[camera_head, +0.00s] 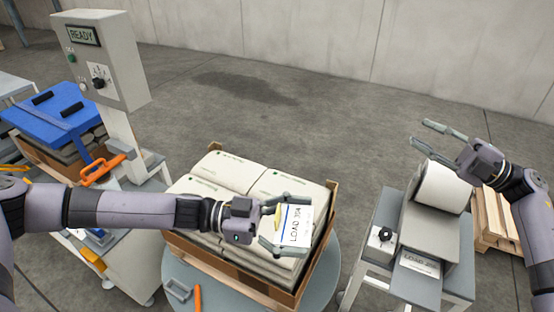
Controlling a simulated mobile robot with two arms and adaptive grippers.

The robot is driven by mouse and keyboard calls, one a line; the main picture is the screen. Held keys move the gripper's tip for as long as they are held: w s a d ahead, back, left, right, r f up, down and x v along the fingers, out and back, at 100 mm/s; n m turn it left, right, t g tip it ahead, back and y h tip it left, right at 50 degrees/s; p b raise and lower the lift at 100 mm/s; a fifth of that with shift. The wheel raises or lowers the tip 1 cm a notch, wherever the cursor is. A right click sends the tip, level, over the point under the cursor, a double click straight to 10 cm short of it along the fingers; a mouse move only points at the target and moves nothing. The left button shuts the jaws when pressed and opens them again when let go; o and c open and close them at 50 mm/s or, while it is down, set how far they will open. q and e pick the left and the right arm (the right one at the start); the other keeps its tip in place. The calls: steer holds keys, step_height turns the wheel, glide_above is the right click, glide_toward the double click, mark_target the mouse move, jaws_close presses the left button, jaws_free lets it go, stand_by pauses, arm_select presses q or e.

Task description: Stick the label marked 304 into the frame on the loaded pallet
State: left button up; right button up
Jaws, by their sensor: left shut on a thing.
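A white label (299,226) printed "LOAD 304" with a blue stripe shows between the fingers of my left gripper (285,224). My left gripper is shut on this label, over the right front part of the loaded pallet. The pallet bears stacked pale sacks (232,169) within low brown boards (317,260). A small yellow piece shows beside the label; I cannot tell what it is. The frame for the label cannot be made out. My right gripper (428,137) is open and empty, in the air behind the label printer (438,192).
Another label (419,264) lies at the printer's front. An empty wooden pallet (492,222) stands at the right. A control box (100,60) reading READY stands at the left, near a blue gripping head (62,106). The middle floor is clear.

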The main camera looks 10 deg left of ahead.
steer(key=s+a+r+n+g+h, duration=0.1)
steer(key=s+a+r+n+g, duration=0.25)
steer(key=a, duration=0.35)
steer(key=s+a+r+n+g+h, duration=0.1)
steer(key=s+a+r+n+g, duration=0.2)
steer(key=a, duration=0.4)
steer(key=n+h, duration=0.2)
steer(key=h, duration=1.2)
glide_above(278, 213)
steer(key=s+a, duration=0.2)
steer(key=t+h, duration=0.1)
steer(key=h, duration=0.1)
steer(key=f, duration=0.4)
steer(key=w+d+f+m+t+h, duration=0.1)
steer(key=f, duration=0.3)
steer(key=w+d+f+t+h, duration=0.1)
steer(key=f, duration=0.4)
steer(key=shift+f+m+t, duration=0.1)
steer(key=shift+m+t, duration=0.15)
